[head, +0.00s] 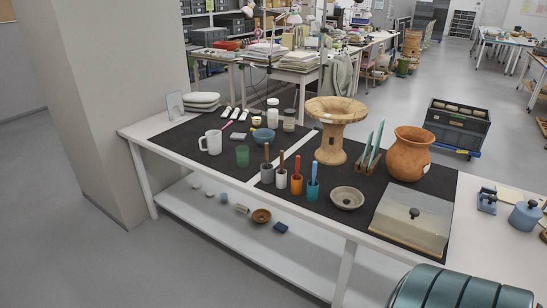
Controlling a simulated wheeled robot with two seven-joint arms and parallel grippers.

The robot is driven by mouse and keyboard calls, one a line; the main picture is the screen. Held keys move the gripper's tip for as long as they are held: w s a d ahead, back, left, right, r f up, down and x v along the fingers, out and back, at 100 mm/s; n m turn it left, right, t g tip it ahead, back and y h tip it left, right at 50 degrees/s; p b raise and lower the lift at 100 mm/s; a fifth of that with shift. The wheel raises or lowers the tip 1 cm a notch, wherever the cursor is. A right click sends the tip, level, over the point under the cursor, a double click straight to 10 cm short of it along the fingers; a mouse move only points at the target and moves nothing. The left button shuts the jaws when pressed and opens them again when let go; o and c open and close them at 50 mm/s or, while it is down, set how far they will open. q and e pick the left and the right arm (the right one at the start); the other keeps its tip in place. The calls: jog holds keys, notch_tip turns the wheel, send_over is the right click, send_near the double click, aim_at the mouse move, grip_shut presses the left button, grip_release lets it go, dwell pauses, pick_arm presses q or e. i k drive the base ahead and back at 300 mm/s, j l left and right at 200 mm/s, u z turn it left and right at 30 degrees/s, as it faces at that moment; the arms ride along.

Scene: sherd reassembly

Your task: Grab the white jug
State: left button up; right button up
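The white jug (211,142) stands upright on the dark mat at the left part of the white table in the head view. Its handle points left. Neither of my grippers is in view.
Right of the jug are a green cup (242,156), a blue bowl (263,136) and several tool holders. A wooden stand (331,140), a terracotta pot (409,153) and a grey bowl (347,198) stand further right. Bare mat (185,146) lies left of the jug.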

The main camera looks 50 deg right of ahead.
aim_at(213, 138)
jog(key=z, duration=1.25)
jog(key=i+j+z, duration=0.15)
jog(key=i+j, duration=0.2)
jog(key=i+j+z, duration=0.15)
jog(key=i+j, duration=0.25)
jog(key=i+j+z, duration=0.15)
jog(key=i+j, duration=0.3)
jog(key=i+j+z, duration=0.15)
jog(key=i+j, duration=0.2)
jog(key=j, duration=0.15)
jog(key=i+j+z, duration=0.15)
jog(key=i+j, duration=0.2)
jog(key=j, duration=0.15)
